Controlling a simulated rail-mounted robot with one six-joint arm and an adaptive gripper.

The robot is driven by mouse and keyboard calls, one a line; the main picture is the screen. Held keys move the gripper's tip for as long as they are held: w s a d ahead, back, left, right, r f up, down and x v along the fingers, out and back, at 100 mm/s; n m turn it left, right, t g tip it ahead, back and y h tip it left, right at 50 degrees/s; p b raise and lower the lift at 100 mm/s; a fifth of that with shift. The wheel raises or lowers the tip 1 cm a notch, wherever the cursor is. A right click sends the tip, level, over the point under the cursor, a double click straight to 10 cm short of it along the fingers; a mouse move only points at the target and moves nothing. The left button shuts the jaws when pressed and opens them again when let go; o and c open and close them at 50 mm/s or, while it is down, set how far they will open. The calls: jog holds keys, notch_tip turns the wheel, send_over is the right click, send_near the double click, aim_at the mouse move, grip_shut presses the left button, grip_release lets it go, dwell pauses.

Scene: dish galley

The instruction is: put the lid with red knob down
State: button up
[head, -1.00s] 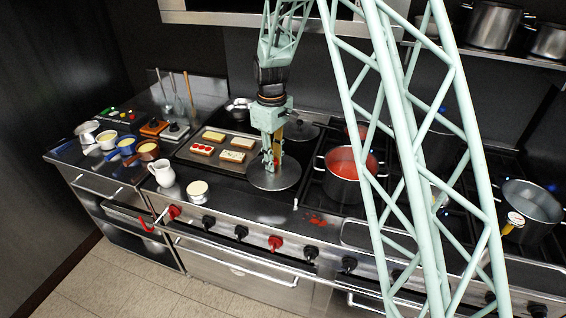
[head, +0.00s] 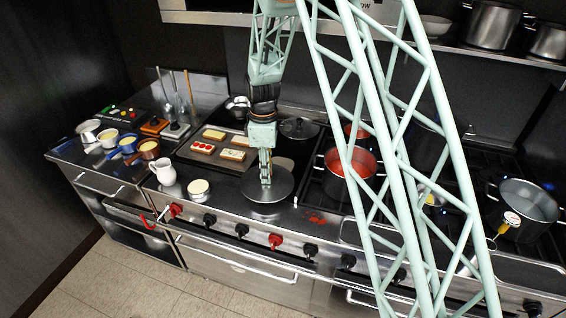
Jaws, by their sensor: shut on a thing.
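The lid (head: 282,188) is a round, flat silver disc in the head view. It is level and sits over the front part of the range top, between the sandwich tray and the pot of red sauce. My gripper (head: 266,178) points straight down and is shut at the lid's centre. The fingers cover the knob, so its red colour does not show clearly. I cannot tell whether the lid touches the surface below or hangs just above it.
A red-sauce pot (head: 349,184) stands to the right. A tray (head: 190,147) of toasts lies behind left. A small cream-filled bowl (head: 198,189) and a white jug (head: 163,172) stand left. Another lid (head: 299,128) lies behind. Red spots (head: 315,217) mark the counter at front right.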

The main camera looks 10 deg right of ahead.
jog(key=shift+w, duration=0.1)
jog(key=w+d, duration=0.3)
jog(key=w, duration=0.1)
jog(key=w+d+p, duration=0.1)
jog(key=w+d, duration=0.2)
jog(key=w, duration=0.2)
jog(key=w+d+p, duration=0.1)
jog(key=w+d, duration=0.2)
jog(key=w, duration=0.2)
jog(key=shift+w, duration=0.2)
jog(key=shift+w, duration=0.15)
jog(key=shift+w+d, duration=0.25)
jog(key=shift+f+p, duration=0.3)
jog(key=shift+f, duration=1.45)
jog(key=shift+f, duration=0.15)
jog(key=o, duration=1)
jog(key=shift+c, duration=0.2)
jog(key=shift+r, duration=0.2)
notch_tip(320, 180, up, 7)
jog(key=shift+r+b, duration=0.2)
jog(key=shift+b, duration=0.1)
